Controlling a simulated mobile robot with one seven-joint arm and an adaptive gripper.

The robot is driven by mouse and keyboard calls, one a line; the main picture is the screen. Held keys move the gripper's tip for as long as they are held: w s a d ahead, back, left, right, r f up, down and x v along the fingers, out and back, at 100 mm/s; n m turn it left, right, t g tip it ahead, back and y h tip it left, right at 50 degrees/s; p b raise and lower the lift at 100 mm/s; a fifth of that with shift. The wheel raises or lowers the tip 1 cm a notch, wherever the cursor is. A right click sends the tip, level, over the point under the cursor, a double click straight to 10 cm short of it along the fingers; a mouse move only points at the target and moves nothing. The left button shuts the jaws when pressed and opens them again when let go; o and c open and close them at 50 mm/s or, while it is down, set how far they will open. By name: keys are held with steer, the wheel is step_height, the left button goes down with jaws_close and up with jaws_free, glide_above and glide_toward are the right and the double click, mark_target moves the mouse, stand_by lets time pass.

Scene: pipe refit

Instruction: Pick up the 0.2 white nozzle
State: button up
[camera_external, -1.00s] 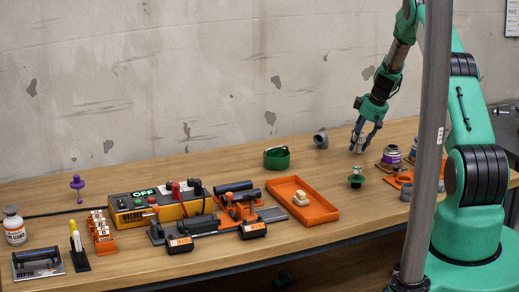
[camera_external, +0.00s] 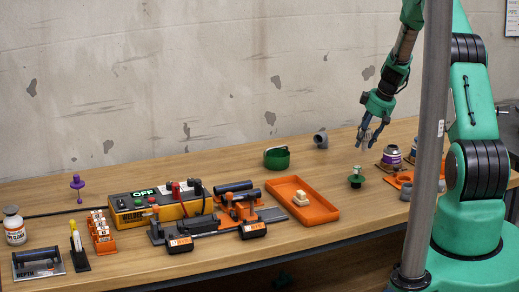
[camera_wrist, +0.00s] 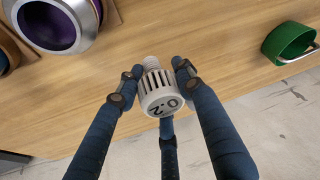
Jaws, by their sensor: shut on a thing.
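The white nozzle (camera_wrist: 160,97) is a small pale cylinder with side slots, a threaded tip and "0.2" on its end face. It shows in the middle of the wrist view, between the fingers of my gripper (camera_wrist: 155,88). My gripper is shut on it. In the external view my gripper (camera_external: 369,138) hangs over the right half of the table, pointing down, with the nozzle small and mostly hidden between the fingers. The nozzle seems to be above the table top; the exact gap is hard to tell.
A green stand (camera_external: 356,177) is close in front of my gripper. A purple and grey container (camera_external: 391,158) is to the right. A grey elbow pipe (camera_external: 320,139) and a green ring (camera_external: 277,157) are to the left. An orange tray (camera_external: 316,210) holds pale blocks.

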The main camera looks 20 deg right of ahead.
steer(key=shift+s+a+r, duration=0.15)
steer(key=shift+s+a, duration=0.25)
steer(key=shift+s, duration=1)
steer(key=shift+s+a+r, duration=0.1)
steer(key=shift+s+a, duration=0.3)
steer(key=shift+s, duration=0.95)
steer(key=shift+s+a+r, duration=0.15)
steer(key=shift+s+a, duration=0.25)
steer(key=shift+s, duration=1)
